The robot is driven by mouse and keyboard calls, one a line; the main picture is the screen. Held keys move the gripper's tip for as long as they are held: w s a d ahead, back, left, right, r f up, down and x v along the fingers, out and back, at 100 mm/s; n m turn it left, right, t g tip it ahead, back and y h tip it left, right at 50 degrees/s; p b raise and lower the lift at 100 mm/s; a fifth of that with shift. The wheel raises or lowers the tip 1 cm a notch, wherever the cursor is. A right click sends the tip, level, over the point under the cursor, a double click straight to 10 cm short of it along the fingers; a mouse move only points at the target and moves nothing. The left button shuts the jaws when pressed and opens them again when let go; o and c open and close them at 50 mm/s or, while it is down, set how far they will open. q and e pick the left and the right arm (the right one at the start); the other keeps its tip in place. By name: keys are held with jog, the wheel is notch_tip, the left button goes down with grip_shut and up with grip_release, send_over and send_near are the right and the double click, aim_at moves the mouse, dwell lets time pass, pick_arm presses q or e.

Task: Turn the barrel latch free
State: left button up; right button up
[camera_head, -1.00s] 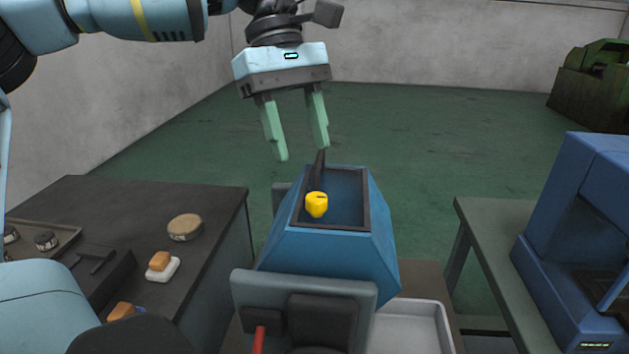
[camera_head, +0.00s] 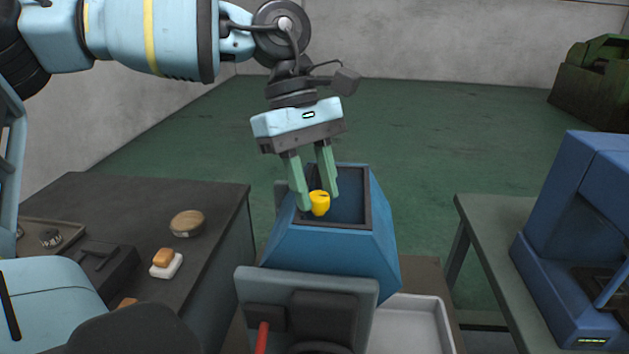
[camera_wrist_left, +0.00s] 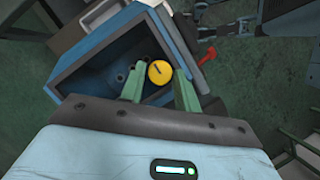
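The barrel latch is likely the yellow knob (camera_head: 320,203) with a dark slot on its top, at the left part of the blue machine's open top. It also shows in the left wrist view (camera_wrist_left: 160,72). My left gripper (camera_head: 321,203) points down with its green fingers apart, one on each side of the knob. In the left wrist view the fingers (camera_wrist_left: 158,85) are open, and contact with the knob cannot be made out. The blue machine (camera_head: 335,250) has a dark rectangular opening under the fingers. My right gripper is not in view.
A dark bench (camera_head: 215,240) at left holds a round wooden disc (camera_head: 187,223) and small blocks. A grey tray (camera_head: 408,325) lies low at right of the machine. A red handle (camera_head: 262,338) is at the front. Another blue machine (camera_head: 575,250) stands right.

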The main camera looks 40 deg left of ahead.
pick_arm(q)
jog(key=c, duration=0.6)
